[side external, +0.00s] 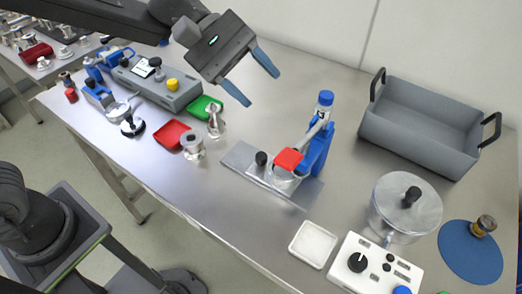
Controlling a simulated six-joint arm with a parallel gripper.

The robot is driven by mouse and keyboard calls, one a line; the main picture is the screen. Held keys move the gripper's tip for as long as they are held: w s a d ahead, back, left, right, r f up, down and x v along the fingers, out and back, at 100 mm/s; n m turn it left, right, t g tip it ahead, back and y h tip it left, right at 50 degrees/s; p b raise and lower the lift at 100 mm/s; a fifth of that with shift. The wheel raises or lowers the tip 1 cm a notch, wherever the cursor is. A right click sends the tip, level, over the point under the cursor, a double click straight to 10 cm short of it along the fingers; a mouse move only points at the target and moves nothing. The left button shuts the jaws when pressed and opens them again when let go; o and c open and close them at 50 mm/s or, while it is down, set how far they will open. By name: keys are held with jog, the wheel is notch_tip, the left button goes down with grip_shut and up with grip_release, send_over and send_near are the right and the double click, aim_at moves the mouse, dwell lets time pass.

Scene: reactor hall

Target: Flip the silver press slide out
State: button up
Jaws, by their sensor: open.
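A hand press with a blue column (318,150) and a blue-topped lever stands near the middle of the table. Its flat silver slide (240,160), with a black knob (261,158), lies at the press's foot. A red pad (289,159) covers part of a small silver cylinder there. I cannot tell how far the slide is in or out. My gripper (262,88) is open and empty, with blue-grey fingers. It is in the air above and to the left of the press, apart from it.
A grey bin (420,125) with black handles is at the right. A lidded metal pot (405,207), a white tray (312,244) and a white control box (375,265) stand in front. Red (171,134) and green (205,108) trays and metal parts are left. Bare table lies behind the press.

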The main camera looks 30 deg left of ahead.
jog(key=d+m+g, duration=0.1)
jog(key=m, duration=0.3)
jog(key=m+t+y, duration=0.1)
jog(key=m+y, duration=1.1)
jog(key=m, duration=1.5)
send_over(261, 155)
notch_tip(261, 155, down, 5)
notch_tip(261, 155, down, 15)
jog(key=shift+r, duration=0.2)
jog(key=shift+c, duration=0.2)
grip_shut()
